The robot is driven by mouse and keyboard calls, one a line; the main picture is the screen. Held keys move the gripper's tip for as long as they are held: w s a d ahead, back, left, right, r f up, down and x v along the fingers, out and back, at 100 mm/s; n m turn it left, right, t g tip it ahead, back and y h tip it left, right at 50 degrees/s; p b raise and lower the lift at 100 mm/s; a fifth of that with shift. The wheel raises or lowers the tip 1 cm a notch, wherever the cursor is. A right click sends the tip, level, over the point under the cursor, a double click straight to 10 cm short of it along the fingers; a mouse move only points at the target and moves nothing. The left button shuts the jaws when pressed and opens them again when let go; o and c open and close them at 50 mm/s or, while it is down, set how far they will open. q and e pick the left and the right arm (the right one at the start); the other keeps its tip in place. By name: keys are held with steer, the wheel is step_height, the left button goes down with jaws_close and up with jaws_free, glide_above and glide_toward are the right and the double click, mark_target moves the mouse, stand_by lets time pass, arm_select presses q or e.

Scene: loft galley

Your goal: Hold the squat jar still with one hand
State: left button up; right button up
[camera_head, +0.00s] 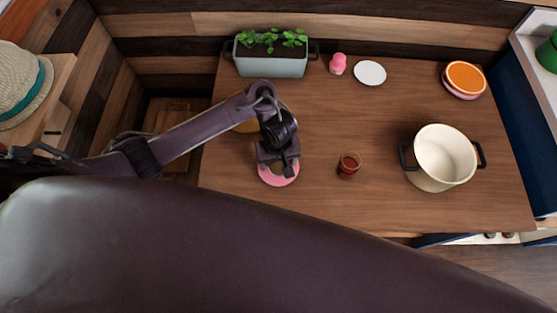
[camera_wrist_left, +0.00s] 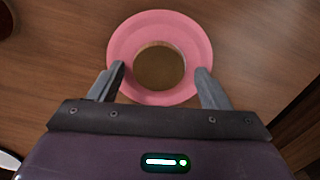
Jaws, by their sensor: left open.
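A pink round dish (camera_head: 278,177) lies on the wooden table, partly hidden under my left gripper (camera_head: 281,170). In the left wrist view the pink dish (camera_wrist_left: 160,20) has a round brown centre (camera_wrist_left: 159,68); I cannot tell if this is a jar's top or the dish's inside. The fingers of my left gripper (camera_wrist_left: 160,72) are open, one on each side of the brown centre and over the pink rim; contact cannot be told. A small, low glass jar (camera_head: 348,166) with red-brown contents stands upright to the right, apart from the gripper. My right gripper is not in view.
A cream pot (camera_head: 443,157) with dark handles stands at the right. A planter (camera_head: 270,57), a pink shaker-like object (camera_head: 338,64), a white plate (camera_head: 370,73) and an orange-topped stack (camera_head: 465,78) line the back.

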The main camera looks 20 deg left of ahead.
mark_target(278, 165)
arm_select(q)
step_height(278, 165, up, 12)
steer(key=p, duration=0.9)
steer(key=shift+f, duration=0.2)
